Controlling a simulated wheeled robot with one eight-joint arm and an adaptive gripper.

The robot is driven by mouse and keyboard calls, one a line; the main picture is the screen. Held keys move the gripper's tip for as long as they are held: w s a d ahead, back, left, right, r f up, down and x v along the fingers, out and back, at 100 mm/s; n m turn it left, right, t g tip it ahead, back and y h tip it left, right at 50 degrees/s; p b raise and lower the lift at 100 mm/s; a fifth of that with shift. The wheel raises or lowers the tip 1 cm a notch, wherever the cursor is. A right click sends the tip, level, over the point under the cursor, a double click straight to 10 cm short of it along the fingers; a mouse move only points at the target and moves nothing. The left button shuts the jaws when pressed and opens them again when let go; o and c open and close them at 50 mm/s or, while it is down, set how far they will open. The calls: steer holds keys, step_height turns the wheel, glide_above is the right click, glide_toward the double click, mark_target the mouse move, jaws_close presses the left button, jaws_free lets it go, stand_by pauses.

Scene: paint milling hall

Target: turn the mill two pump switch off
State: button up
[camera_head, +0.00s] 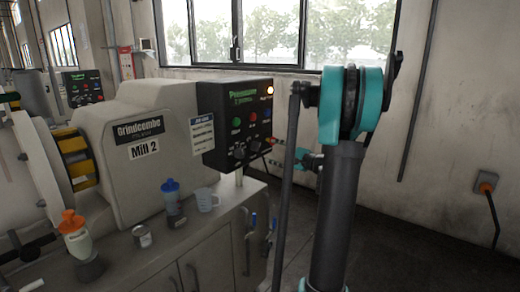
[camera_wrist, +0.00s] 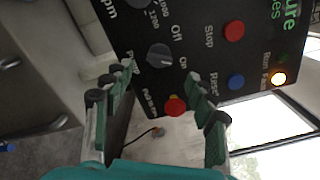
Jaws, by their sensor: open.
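The mill two control box (camera_head: 236,95) is a black panel on the right end of the cream mill marked "Mill 2" (camera_head: 144,148). In the wrist view the panel (camera_wrist: 200,65) appears turned sideways. The pump switch (camera_wrist: 158,57) is a dark rotary knob beside the words Pump, Off and On. I cannot clearly tell which word its pointer faces. My gripper (camera_wrist: 158,84) is open and empty, its fingers spread below the knob in the wrist view, apparently not touching it. In the head view my gripper (camera_head: 274,152) is just right of the panel's lower part.
A red knob (camera_wrist: 176,105), red Stop button (camera_wrist: 234,30), blue Reset button (camera_wrist: 236,82) and lit orange lamp (camera_wrist: 278,78) are near the switch.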

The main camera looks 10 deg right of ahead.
mark_target(259, 147)
steer(key=x, duration=0.7)
steer(key=shift+w+a, duration=0.2)
steer(key=c, duration=1.2)
steer(key=shift+o, duration=0.2)
steer(key=shift+n, duration=0.3)
steer(key=n, duration=1.1)
steer(key=shift+f, duration=0.25)
steer(key=shift+n, duration=0.3)
